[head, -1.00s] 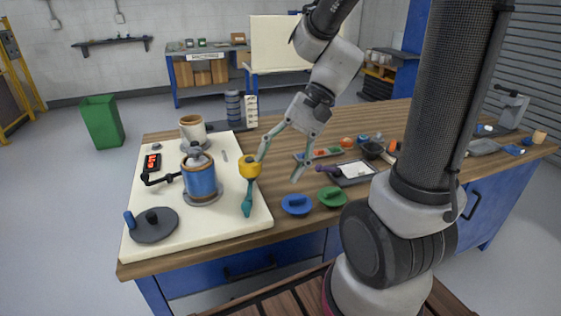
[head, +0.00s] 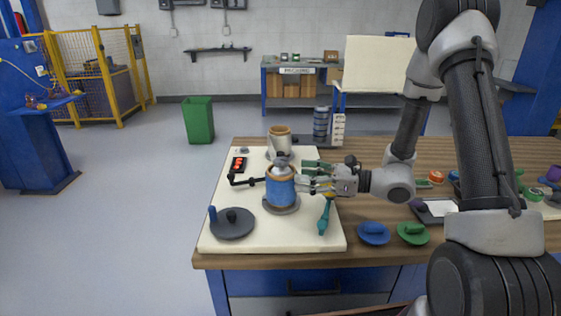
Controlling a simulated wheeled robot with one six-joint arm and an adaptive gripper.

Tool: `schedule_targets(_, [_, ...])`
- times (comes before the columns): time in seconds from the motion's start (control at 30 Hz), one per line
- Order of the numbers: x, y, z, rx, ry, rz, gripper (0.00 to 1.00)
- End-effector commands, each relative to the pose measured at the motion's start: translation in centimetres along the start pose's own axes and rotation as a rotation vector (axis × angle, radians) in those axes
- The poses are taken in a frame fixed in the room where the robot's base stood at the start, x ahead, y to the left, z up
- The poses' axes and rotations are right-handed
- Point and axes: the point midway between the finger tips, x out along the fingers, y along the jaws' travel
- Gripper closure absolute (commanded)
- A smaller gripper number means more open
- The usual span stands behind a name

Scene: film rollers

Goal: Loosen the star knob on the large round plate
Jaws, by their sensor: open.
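The large round plate (head: 246,228) is a dark grey disc lying at the front left of the cream board (head: 325,240). A small black knob (head: 231,215) stands near its middle, too small to make out a star shape. A blue upright handle (head: 212,214) stands at its left edge. My gripper (head: 302,176) is open, sideways, with its fingers pointing left. It is right beside the blue cylinder (head: 281,191), behind and right of the plate. I cannot tell whether it touches the cylinder. The plate and black knob are apart from my gripper.
A grey knob tops the blue cylinder, with a black crank (head: 243,181) at its left. Blue (head: 373,233) and green (head: 412,233) lids lie at right. The board's front middle is clear.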

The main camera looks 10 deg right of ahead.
Motion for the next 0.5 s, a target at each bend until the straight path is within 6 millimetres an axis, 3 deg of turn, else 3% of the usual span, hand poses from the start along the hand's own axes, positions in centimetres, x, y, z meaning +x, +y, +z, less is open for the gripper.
schedule_targets(0.13, [0.8,-2.3,1.5,0.009,-0.052,-0.086,0.38])
schedule_targets(0.27, [2.0,-2.5,1.9,0.016,-0.065,-0.091,0.38])
schedule_targets(0.5, [6.1,-2.7,2.1,0.015,-0.064,-0.088,0.38])
